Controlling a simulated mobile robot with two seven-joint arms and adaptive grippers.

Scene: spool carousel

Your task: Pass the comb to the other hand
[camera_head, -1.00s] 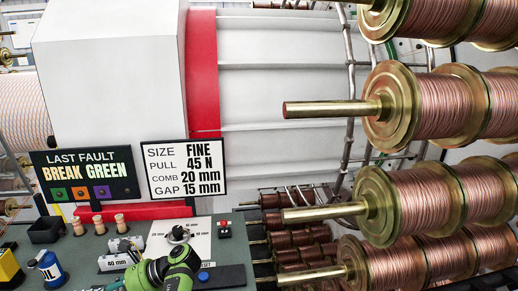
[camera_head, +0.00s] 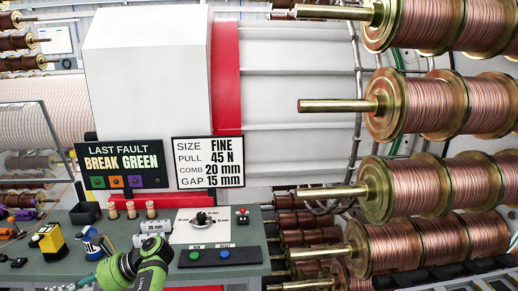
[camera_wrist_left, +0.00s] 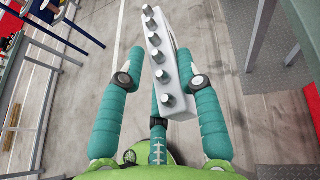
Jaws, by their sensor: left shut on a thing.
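The comb (camera_wrist_left: 181,62), a pale block with a row of several grey pegs along its face, shows in the left wrist view. My left gripper (camera_wrist_left: 160,78), with teal fingers, is shut on it. The comb slants between the fingers, its far end reaching past the fingertips. The third finger is partly hidden behind its near end. In the head view neither the left gripper nor the held comb can be seen; only a green arm link of mine shows at the bottom. My right gripper is in neither view.
Copper spools (camera_head: 428,105) with protruding brass shafts fill the right. The wrist view shows open floor (camera_wrist_left: 75,90) below.

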